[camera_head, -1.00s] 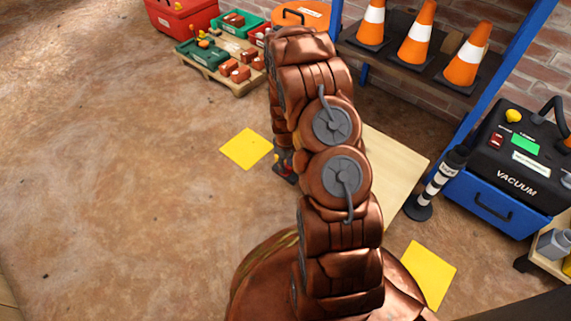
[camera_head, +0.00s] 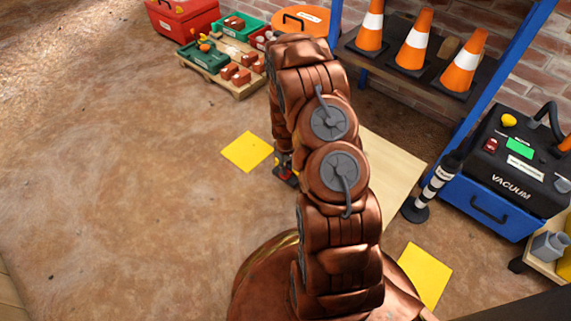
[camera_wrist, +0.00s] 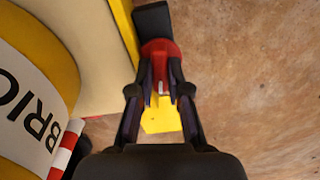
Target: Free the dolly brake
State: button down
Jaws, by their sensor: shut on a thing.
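My gripper (camera_wrist: 160,92) points down in the wrist view, with its two dark fingers closed around a red brake part (camera_wrist: 161,50). A black block (camera_wrist: 152,18) adjoins the red part at its upper end. A pale deck with a yellow edge (camera_wrist: 124,25), apparently the dolly, lies just left of the fingers. In the head view my arm hides most of this spot; only a small dark and red piece (camera_head: 286,174) shows at the gripper beside the pale board (camera_head: 395,175).
A yellow and white drum (camera_wrist: 35,85) with lettering stands left in the wrist view. Yellow floor squares (camera_head: 247,151) (camera_head: 425,273), a striped post (camera_head: 437,180), a vacuum (camera_head: 510,170) and a cone shelf (camera_head: 405,75) surround the arm. The floor at left is clear.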

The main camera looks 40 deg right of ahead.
jog(key=m+p, duration=0.3)
jog(key=shift+s+r+m+p, duration=0.1)
jog(key=shift+r+m+p, duration=0.1)
jog(key=shift+m+p, duration=0.2)
jog(key=m+p, duration=0.2)
jog(key=m, duration=0.1)
jog(key=shift+f, duration=0.15)
jog(key=m, duration=0.5)
jog(key=shift+f, duration=0.1)
jog(key=shift+m+b, duration=0.3)
jog(key=shift+m, duration=1.7)
jog(key=c, duration=1.1)
grip_release()
